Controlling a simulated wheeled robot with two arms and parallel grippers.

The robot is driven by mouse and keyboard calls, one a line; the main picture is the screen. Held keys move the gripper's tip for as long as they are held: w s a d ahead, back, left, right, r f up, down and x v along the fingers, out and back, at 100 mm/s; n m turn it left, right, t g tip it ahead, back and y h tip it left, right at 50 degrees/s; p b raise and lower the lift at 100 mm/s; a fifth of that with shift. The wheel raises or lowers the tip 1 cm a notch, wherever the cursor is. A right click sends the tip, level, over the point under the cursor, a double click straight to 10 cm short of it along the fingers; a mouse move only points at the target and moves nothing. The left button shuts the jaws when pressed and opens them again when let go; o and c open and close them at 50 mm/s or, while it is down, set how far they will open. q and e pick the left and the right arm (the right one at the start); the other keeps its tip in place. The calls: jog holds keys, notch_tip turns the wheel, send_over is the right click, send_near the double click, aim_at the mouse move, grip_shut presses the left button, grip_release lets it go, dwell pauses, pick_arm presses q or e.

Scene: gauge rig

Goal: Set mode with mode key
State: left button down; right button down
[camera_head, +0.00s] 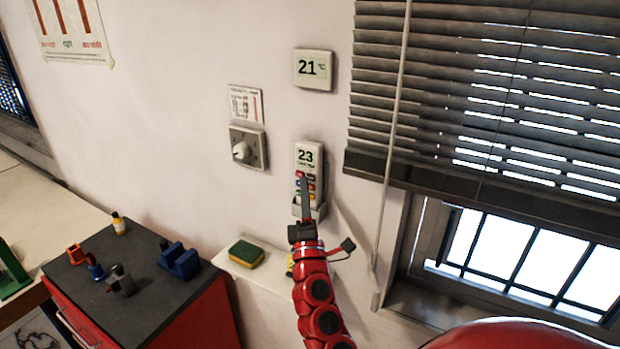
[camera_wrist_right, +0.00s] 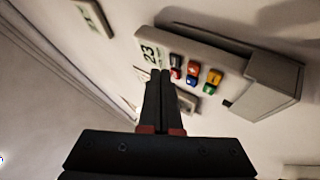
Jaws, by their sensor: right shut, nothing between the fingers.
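A white remote with a display reading 23 (camera_head: 306,157) sits upright in a holder on the wall. Its coloured keys, red, blue, orange, yellow and green, show in the right wrist view (camera_wrist_right: 194,72); which is the mode key I cannot read. My right gripper (camera_head: 304,182) is shut and empty, its fingers pointing up in front of the remote and covering part of its keys. In the right wrist view the fingertips (camera_wrist_right: 160,74) are beside the red key near the display; whether they touch I cannot tell. My left gripper is not in view.
A wall display (camera_head: 313,69) reads 21 °C above the remote. A dial (camera_head: 242,150) and a small notice (camera_head: 246,104) are to its left. Blinds (camera_head: 480,90) and their rod hang to the right. A sponge (camera_head: 246,254) lies on a ledge below; a cabinet (camera_head: 140,320) stands lower left.

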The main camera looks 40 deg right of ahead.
jog(key=shift+d, duration=0.15)
dwell(0.7)
jog(key=shift+w+d, duration=0.15)
jog(key=shift+d, duration=0.1)
jog(key=shift+w+d+b, duration=0.2)
jog(key=shift+d+b, duration=0.25)
jog(key=shift+d, duration=0.1)
dwell(0.7)
dwell(0.3)
jog(key=shift+s+a, duration=0.35)
jog(key=shift+a, duration=0.55)
jog(key=shift+d+b, duration=0.15)
jog(key=shift+b, duration=0.2)
